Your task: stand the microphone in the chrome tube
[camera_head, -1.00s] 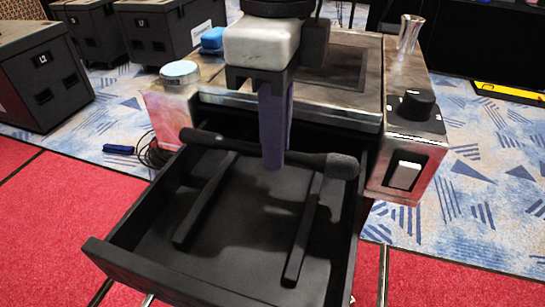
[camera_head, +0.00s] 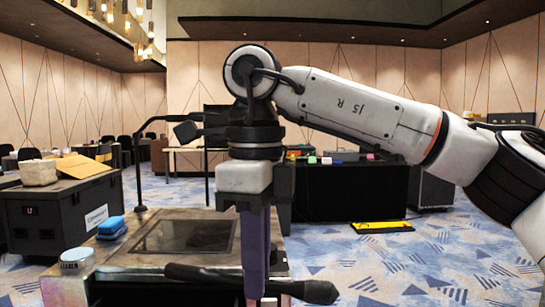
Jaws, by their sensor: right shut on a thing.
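The black microphone (camera_head: 205,273) lies level across the lower part of the head view, its foam head at the right end and its handle reaching left. My right gripper (camera_head: 255,292) points down and is shut on the middle of the microphone, holding it across the front of the console (camera_head: 150,258). The chrome tube cannot be made out now; my right gripper and wrist cover part of the console's right side. My left gripper is out of view.
A blue block (camera_head: 111,226) and a white-topped round tin (camera_head: 76,260) sit on the console's left side. A thin black gooseneck lamp (camera_head: 140,165) rises at its back left. A black case (camera_head: 65,215) stands farther left. Patterned carpet lies open to the right.

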